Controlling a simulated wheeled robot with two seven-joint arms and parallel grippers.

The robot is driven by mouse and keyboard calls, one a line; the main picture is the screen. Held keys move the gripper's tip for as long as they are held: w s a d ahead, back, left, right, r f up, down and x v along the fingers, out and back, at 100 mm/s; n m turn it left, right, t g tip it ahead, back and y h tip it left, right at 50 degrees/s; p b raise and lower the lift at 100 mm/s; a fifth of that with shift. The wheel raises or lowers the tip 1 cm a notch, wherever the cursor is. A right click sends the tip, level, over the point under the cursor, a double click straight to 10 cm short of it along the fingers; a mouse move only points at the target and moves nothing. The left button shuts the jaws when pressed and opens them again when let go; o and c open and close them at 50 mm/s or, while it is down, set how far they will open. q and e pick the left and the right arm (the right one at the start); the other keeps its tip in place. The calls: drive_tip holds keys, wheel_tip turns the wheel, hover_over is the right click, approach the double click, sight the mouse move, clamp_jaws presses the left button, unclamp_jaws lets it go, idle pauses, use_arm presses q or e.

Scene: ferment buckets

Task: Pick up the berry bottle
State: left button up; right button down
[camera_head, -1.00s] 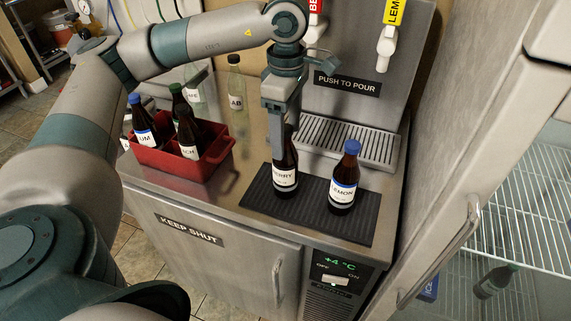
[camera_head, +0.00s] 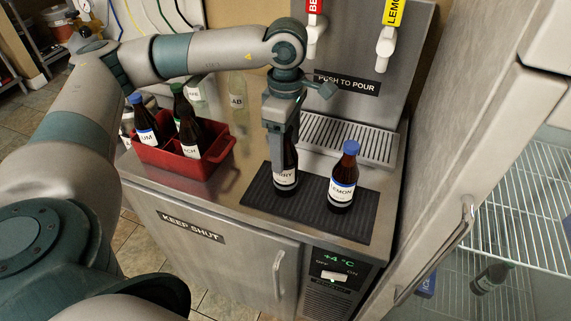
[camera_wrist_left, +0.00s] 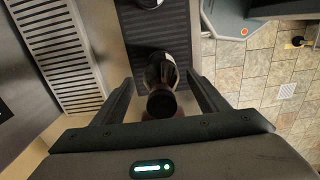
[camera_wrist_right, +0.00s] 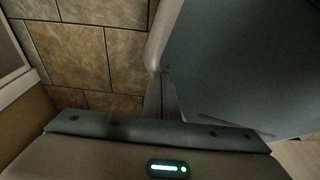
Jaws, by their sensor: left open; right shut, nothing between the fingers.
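The berry bottle (camera_head: 286,178) is dark with a white label and stands upright on the black ribbed mat (camera_head: 262,195). Its upper part is mostly hidden by my left gripper (camera_head: 281,160) in the head view. In the left wrist view the dark cap of the berry bottle (camera_wrist_left: 161,103) lies between the two spread fingers of my left gripper (camera_wrist_left: 163,88). The fingers are open, with a gap visible on both sides of the bottle. My right gripper (camera_wrist_right: 160,98) shows only in its own wrist view, shut and empty, beside a large grey surface.
A lemon bottle (camera_head: 343,180) with a blue cap stands right of the berry bottle on the mat. A red crate (camera_head: 160,160) with several bottles sits at left. Behind are the drip tray (camera_head: 350,140) and dispenser taps (camera_head: 386,45). An open fridge door (camera_head: 450,130) is at right.

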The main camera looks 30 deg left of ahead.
use_arm(q)
wheel_tip(320, 180, down, 2)
drive_tip(key=shift+s+f+p, duration=0.1)
drive_tip(key=shift+s+p, duration=0.05)
drive_tip(key=shift+p, duration=0.25)
drive_tip(key=shift+f, duration=0.4)
use_arm(e)
drive_tip(key=shift+g, duration=0.7)
drive_tip(key=s, duration=0.1)
drive_tip(key=s+d, duration=0.1)
drive_tip(key=s, duration=0.1)
drive_tip(key=s+d, duration=0.1)
drive_tip(key=shift+s, duration=0.4)
drive_tip(key=shift+a, duration=0.1)
use_arm(q)
drive_tip(key=shift+r, duration=0.1)
drive_tip(key=c, duration=1.6)
drive_tip(key=shift+c, duration=0.2)
use_arm(e)
drive_tip(key=shift+r, duration=0.1)
